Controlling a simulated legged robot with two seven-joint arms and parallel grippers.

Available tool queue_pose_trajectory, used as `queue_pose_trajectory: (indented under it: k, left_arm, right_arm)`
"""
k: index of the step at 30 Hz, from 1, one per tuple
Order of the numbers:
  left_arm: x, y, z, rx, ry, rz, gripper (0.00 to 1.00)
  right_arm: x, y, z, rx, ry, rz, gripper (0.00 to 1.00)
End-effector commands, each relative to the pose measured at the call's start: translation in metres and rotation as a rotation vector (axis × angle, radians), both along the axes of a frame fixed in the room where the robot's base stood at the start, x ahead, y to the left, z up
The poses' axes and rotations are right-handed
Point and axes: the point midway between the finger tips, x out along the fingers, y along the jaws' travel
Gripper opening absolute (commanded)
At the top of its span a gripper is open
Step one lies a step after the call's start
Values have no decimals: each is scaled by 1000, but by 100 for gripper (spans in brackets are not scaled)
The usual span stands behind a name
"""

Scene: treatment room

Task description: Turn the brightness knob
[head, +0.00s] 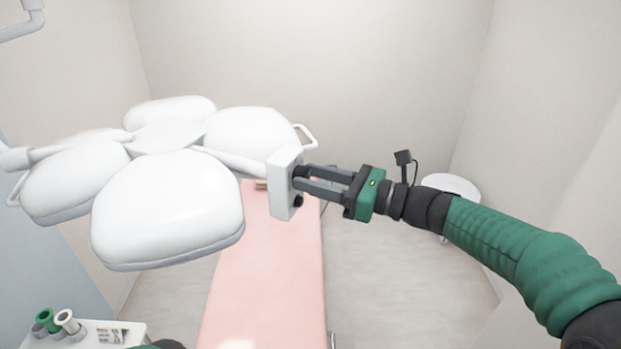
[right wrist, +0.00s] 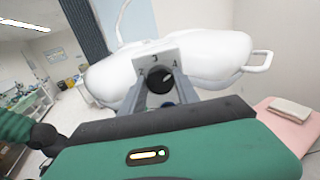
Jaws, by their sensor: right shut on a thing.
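The surgical lamp (head: 175,205) hangs at left and centre in the head view, with several white lobes. A white control box (head: 284,188) sits at the end of its right arm. A black knob (head: 300,171) sticks out of the box; in the right wrist view the knob (right wrist: 160,78) has the numbers 2, 3 and 4 around it. My right gripper (head: 307,178) reaches in from the right and is shut on this knob, its fingers on either side. A second dark knob (head: 298,201) shows lower on the box. My left gripper is not in view.
A pink treatment bed (head: 265,270) stands below the lamp. A round white stool (head: 452,186) is behind my right arm. A white cart (head: 105,335) with green and white cylinders is at bottom left. The floor right of the bed is clear.

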Motion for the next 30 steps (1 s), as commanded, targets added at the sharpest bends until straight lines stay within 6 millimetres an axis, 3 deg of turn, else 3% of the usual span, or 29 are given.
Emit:
queue_pose_trajectory:
  k: [20, 30]
  left_arm:
    - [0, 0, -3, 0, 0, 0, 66]
    - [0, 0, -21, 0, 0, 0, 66]
  right_arm:
    - [-1, 7, -1, -11, -15, 2, 0]
    - [-1, 9, -3, -46, -90, 3, 0]
